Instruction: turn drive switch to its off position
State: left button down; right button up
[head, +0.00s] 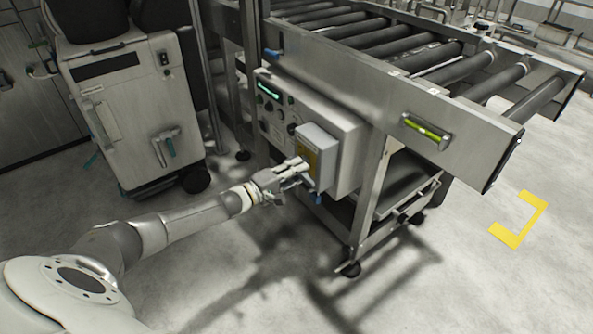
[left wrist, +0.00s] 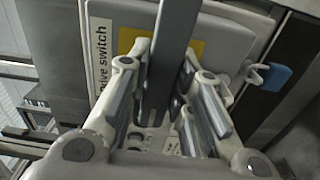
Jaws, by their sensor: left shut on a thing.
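The drive switch (head: 316,142) is a light grey box with a yellow plate, on the side of the control cabinet under the roller conveyor. In the left wrist view its white label (left wrist: 100,55) reads "drive switch", partly cut off. A dark grey handle bar (left wrist: 174,35) stands in front of the yellow plate (left wrist: 130,40). My left gripper (head: 300,168) is at the front of the switch; in the left wrist view its fingers (left wrist: 162,82) are closed around the bar. The handle is largely hidden by the gripper in the head view. My right gripper is not in view.
The control cabinet (head: 345,130) carries several knobs and a green display (head: 268,90). The roller conveyor frame (head: 360,85) overhangs it, with a leg (head: 370,195) to the right. A wheeled grey cabinet (head: 135,110) stands left. The floor in front is clear. A blue-ended latch (left wrist: 278,76) is beside the switch.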

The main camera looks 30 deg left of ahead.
pick_arm(q)
jog(key=shift+n, duration=0.3)
jog(key=c, duration=1.3)
grip_release()
jog(key=v, duration=1.2)
jog(key=shift+d, duration=0.1)
